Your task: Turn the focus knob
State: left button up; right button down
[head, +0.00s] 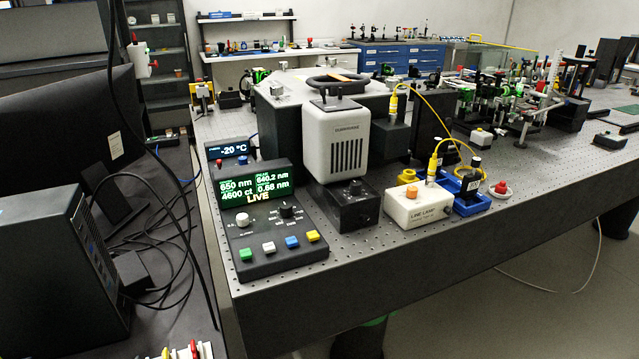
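A control box (262,255) stands on the near left part of the perforated bench. Below the screen are a white knob (243,220) and a black knob (287,210). Another dark knob (355,187) sits on top of a black block (352,212), in front of the grey-white vented unit (342,142). I cannot read which knob is the focus knob. Neither of my grippers is in view.
A white lamp box (417,206) with an orange button and yellow cable stands right of the black block. Blue trays (470,203) and a red-topped button box (500,189) are beside it. The bench's front right strip (560,200) is clear. A monitor (75,140) stands at left.

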aim_at(354, 186)
jog(key=k, duration=0.5)
jog(key=z, duration=1.05)
jog(key=i, duration=0.85)
jog(key=u, duration=1.05)
